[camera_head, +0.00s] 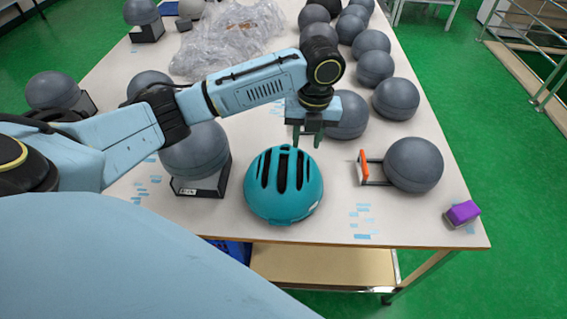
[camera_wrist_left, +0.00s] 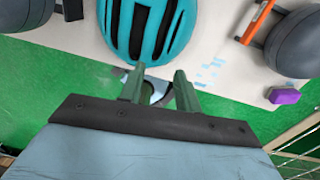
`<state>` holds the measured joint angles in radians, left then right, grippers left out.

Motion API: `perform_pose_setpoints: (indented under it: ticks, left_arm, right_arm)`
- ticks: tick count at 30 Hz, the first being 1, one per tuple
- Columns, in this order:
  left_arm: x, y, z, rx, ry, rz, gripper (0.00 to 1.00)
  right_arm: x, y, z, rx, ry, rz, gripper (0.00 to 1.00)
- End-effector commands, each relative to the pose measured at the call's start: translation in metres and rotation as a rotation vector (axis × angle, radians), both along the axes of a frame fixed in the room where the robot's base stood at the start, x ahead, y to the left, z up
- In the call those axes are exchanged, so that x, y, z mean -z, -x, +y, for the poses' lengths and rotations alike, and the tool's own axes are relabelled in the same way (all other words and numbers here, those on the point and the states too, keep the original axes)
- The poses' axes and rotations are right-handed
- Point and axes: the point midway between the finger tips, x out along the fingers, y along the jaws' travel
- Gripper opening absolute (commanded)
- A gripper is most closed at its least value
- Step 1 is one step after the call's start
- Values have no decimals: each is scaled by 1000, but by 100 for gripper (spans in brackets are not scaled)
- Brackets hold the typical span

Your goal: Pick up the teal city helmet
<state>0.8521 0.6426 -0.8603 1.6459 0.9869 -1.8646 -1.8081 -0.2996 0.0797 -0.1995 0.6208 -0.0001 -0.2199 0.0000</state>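The teal city helmet (camera_head: 284,187) sits dome up near the front edge of the table, with dark vent slots along its top. My left gripper (camera_head: 307,138) is above and just behind the helmet in the head view, fingers pointing down. In the left wrist view, the helmet (camera_wrist_left: 146,28) fills the top middle, beyond the fingertips of the left gripper (camera_wrist_left: 160,80). Its two green fingers are apart with nothing between them. No contact with the helmet is clear. My right gripper is not in either view.
A grey ball on a stand (camera_head: 195,152) is close left of the helmet. Another grey ball (camera_head: 413,165) with an orange-ended bracket (camera_head: 364,166) is to the right. A purple block (camera_head: 462,213) lies at the right corner. Several grey balls and clear plastic wrap (camera_head: 228,42) fill the back.

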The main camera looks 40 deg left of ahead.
Motion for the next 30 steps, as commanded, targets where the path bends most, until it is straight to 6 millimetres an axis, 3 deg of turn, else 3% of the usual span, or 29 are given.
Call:
perform_pose_setpoints:
  ticks: [3,7,18,26,30]
  left_arm:
    - [-19,-11,18,66,-19,20,33]
    - [-20,-13,25,99,-23,34,33]
    - [44,-10,31,102,-22,36,33]
    - [63,-11,35,101,-23,34,33]
    - [84,-15,41,100,-23,35,33]
  right_arm:
    - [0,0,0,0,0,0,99]
    - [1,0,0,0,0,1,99]
    - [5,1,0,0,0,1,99]
    - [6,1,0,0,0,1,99]
    - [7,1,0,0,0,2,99]
